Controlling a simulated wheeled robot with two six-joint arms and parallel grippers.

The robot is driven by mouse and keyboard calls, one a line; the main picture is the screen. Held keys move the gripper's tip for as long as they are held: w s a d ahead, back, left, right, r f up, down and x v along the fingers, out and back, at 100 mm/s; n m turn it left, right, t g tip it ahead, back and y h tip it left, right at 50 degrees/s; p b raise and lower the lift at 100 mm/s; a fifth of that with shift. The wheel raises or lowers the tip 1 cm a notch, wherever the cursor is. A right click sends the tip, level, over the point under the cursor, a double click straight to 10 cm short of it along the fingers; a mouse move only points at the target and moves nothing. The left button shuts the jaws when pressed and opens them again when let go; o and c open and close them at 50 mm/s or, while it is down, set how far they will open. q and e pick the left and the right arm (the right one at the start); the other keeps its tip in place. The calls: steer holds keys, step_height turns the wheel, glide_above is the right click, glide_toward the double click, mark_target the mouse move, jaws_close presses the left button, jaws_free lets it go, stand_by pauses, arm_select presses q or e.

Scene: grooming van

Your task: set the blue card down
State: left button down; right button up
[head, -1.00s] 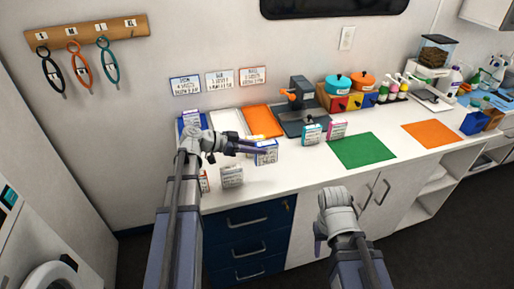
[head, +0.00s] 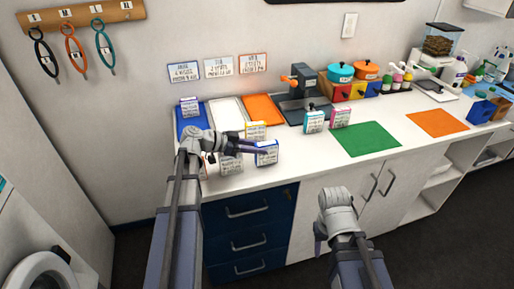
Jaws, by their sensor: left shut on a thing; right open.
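My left gripper (head: 256,152) is shut on the blue card (head: 267,154), a white-faced card with blue edges. The card is upright over the front part of the white counter (head: 300,160), in front of the yellow card (head: 256,131). I cannot tell whether its lower edge touches the counter. My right gripper (head: 318,237) is open and low, in front of the cabinet doors, away from the cards; its fingers are partly hidden by its wrist.
Blue (head: 190,128), white (head: 226,112) and orange (head: 263,109) mats lie at the back left. A purple card (head: 189,107) stands on the blue mat. A grey card (head: 231,164) stands near my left gripper. Teal (head: 313,121) and pink (head: 340,117) cards stand right. The green mat (head: 365,139) is bare.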

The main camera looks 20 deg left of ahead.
arm_select(q)
steer(key=shift+f+b, duration=0.6)
steer(key=c, duration=0.5)
jaws_free()
steer(key=shift+r, duration=0.2)
step_height(320, 180, up, 10)
steer(key=p, duration=1)
steer(key=shift+f, duration=0.15)
